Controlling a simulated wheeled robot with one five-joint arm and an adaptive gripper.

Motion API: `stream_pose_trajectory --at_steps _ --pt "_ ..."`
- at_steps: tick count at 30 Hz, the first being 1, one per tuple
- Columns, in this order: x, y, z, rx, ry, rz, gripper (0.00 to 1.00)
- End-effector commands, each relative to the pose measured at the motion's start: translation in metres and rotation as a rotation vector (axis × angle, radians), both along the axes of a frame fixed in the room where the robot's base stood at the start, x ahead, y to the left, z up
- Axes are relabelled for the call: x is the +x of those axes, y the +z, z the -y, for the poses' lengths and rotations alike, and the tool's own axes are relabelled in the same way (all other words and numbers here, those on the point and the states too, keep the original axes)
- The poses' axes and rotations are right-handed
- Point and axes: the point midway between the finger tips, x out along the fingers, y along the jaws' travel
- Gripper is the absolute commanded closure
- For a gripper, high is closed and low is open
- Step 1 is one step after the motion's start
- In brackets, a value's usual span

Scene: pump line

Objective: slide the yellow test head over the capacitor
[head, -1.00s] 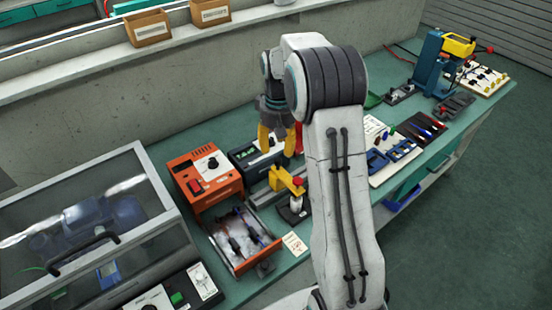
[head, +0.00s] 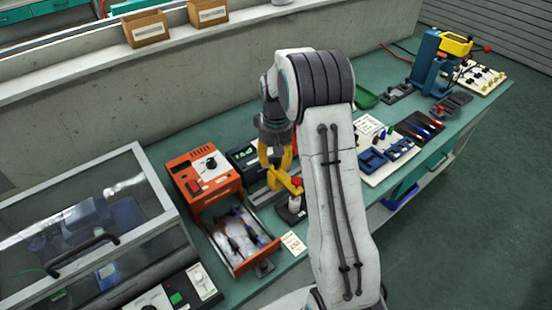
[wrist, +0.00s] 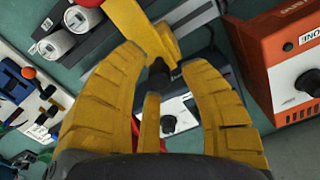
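The yellow test head (head: 281,180) is a short bar with a red knob, beside a white-and-black post on the bench. It shows at the top of the wrist view (wrist: 140,22). My gripper (head: 276,160) has yellow fingers and is just above and behind the head. In the wrist view my gripper (wrist: 160,66) has its fingers spread on both sides of a dark pin below the head's near end. Contact cannot be told. Two silver cylinders (wrist: 50,46) lie beside the head in the wrist view; I cannot tell whether either is the capacitor.
An orange box (head: 202,177) with an open drawer (head: 256,262) stands left of the head. A clear-lidded case (head: 85,225) is farther left. A white board with blue holders (head: 372,160) lies to the right, beyond my arm. A grey wall runs behind.

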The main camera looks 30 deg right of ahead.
Motion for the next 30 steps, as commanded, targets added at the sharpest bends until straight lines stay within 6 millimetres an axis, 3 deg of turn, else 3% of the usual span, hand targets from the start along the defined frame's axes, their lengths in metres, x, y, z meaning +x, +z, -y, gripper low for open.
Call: stream_pose_trajectory --at_steps 13,25,30 --pt "0.001 0.000 0.000 0.000 0.000 0.002 1.00" --pt "0.002 0.000 0.002 0.000 -0.001 0.004 1.00" --pt "0.009 0.001 0.034 -0.002 -0.006 0.006 1.00"
